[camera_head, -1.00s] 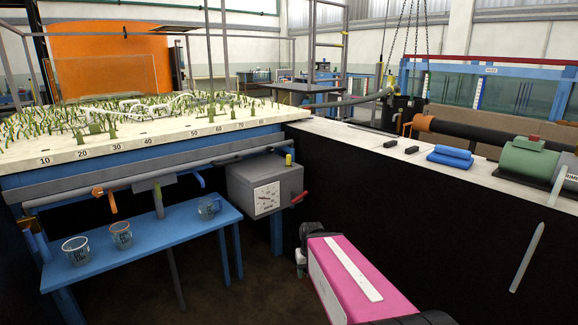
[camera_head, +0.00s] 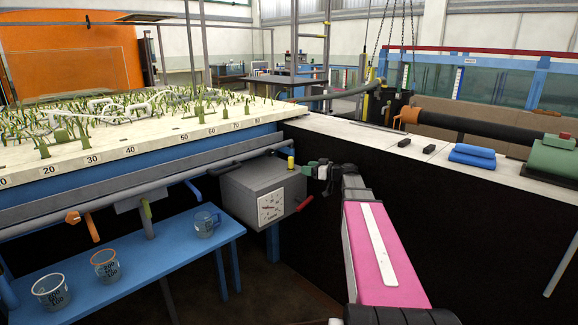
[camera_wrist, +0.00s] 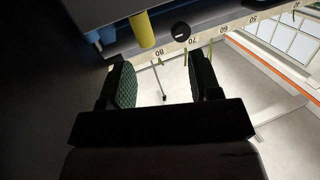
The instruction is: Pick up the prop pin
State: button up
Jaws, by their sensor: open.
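A short upright yellow cylinder (camera_head: 290,163), which looks like the prop pin, stands at the top right of the grey dial box (camera_head: 262,188). In the wrist view my gripper (camera_wrist: 162,82) is open and empty, with green textured pads on both fingers.
The flume bed (camera_head: 130,150) with green plants and a numbered edge lies left and behind. A grey pipe (camera_head: 110,193) runs along its side. A blue bench (camera_head: 140,252) with several beakers stands below. A black-sided counter (camera_head: 470,200) with a blue folded cloth (camera_head: 472,155) is at right.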

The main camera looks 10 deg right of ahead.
aim_at(291, 157)
jog(key=shift+t, duration=0.4)
jog(key=w+a, duration=0.2)
jog(key=w, duration=0.1)
jog(key=w+a+r, duration=0.1)
jog(key=w+a, duration=0.3)
jog(key=w, duration=0.1)
jog(key=shift+w+a+r, duration=0.3)
jog(key=shift+a+r, duration=0.05)
jog(key=shift+a, duration=0.05)
grip_shut()
